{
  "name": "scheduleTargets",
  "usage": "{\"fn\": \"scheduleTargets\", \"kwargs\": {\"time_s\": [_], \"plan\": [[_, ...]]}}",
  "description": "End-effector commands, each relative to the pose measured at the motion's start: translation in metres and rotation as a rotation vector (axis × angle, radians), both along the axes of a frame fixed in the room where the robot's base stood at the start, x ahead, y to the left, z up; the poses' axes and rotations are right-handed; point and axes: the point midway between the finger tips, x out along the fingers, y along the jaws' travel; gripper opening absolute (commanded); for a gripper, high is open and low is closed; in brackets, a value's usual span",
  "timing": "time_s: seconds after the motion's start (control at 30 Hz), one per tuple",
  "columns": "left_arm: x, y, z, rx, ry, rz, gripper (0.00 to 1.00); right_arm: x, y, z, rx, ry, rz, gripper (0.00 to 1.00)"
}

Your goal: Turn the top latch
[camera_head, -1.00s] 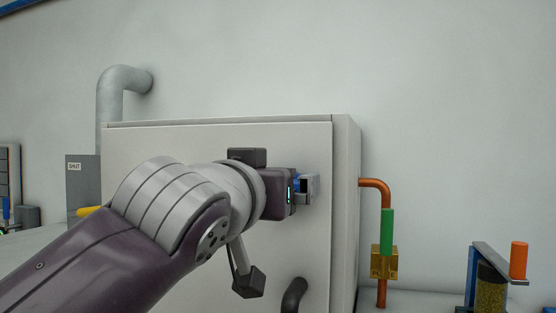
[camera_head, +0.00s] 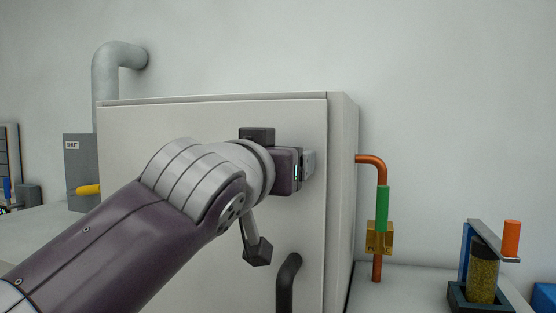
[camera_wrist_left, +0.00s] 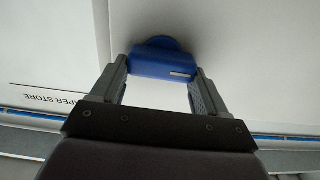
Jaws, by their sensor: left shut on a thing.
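The top latch is a blue knob (camera_wrist_left: 165,62) on the pale cabinet door (camera_head: 150,125). In the left wrist view, it sits between the two grey fingers of my left gripper (camera_wrist_left: 160,78), and they are shut on it. In the head view, my left gripper (camera_head: 308,162) is at the upper right of the door, near its right edge. The latch is hidden there behind the fingers and wrist. How far it is turned cannot be told. My right gripper is not in view.
A black handle (camera_head: 287,280) is on the door below my gripper. A copper pipe (camera_head: 381,177) with a green sleeve (camera_head: 382,208) runs right of the cabinet. A stand with a filled jar (camera_head: 483,275) and an orange grip (camera_head: 511,238) is further right. A grey box (camera_head: 78,160) stands left.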

Motion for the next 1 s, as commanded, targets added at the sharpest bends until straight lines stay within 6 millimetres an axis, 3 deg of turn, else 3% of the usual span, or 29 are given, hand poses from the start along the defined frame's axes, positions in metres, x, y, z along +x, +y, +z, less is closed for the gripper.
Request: {"fn": "scheduleTargets", "kwargs": {"time_s": [0.37, 1.0], "plan": [[-0.0015, -0.0026, 0.0003, 0.210, -0.072, -0.001, 0.44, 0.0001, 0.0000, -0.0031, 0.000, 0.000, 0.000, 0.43], [-0.0034, -0.0080, -0.0019, 0.789, -0.261, 0.000, 0.44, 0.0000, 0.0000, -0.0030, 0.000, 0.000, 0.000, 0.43]]}}
